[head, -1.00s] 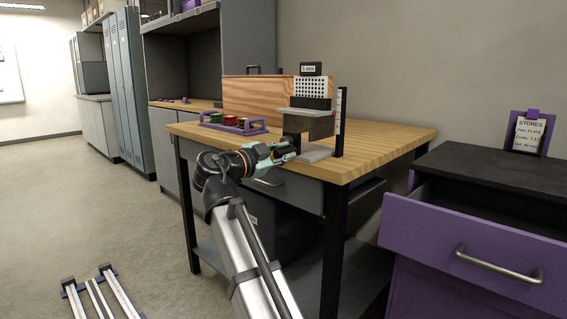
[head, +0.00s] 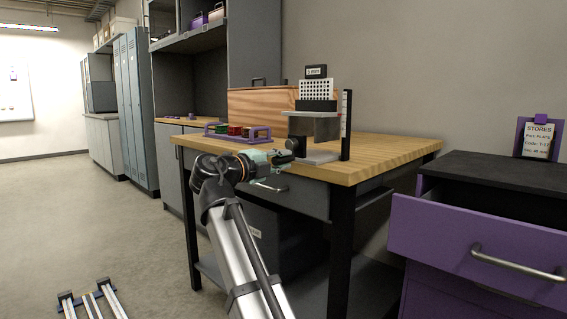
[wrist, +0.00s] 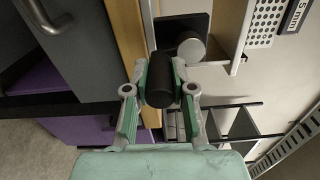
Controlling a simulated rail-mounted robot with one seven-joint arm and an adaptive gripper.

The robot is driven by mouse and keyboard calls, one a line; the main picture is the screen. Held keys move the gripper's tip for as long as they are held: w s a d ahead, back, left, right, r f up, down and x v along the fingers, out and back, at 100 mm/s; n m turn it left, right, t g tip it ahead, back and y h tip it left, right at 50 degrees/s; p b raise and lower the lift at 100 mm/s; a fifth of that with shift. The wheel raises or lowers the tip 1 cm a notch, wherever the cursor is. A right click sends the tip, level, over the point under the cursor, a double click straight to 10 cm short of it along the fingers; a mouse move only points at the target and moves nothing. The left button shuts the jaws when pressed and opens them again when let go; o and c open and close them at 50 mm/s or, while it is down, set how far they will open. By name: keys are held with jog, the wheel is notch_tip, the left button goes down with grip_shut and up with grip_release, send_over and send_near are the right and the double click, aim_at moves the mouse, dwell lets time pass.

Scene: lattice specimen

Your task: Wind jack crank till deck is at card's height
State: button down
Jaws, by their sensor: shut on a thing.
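The jack stands on the wooden bench in the head view. It has a grey deck (head: 313,122) raised above a light base plate (head: 320,157). An upright scale strip (head: 346,125) stands at its right; its marks are too small to read. My gripper (head: 284,157) is at the jack's front left. In the wrist view my gripper (wrist: 158,112) is shut on the black crank handle (wrist: 160,80), with a finger on each side. A round grey hub (wrist: 191,49) shows beyond it. The card (head: 537,136), headed STORES, is at the right; its last line seems to read 40 mm.
A perforated lattice plate (head: 316,91) stands in a black holder on the deck, with a black label block behind. A purple rack (head: 237,132) of coloured parts is left of the jack. An open purple drawer (head: 475,240) juts out at right. The bench top (head: 395,150) right of the jack is clear.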

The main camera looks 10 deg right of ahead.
jog(key=shift+w+a+m, duration=0.2)
jog(key=shift+w+m, duration=0.1)
jog(key=shift+m, duration=0.6)
jog(key=c, duration=1)
grip_release()
jog(key=shift+a, duration=0.1)
jog(key=v, duration=1.1)
jog(key=shift+s+a, duration=0.3)
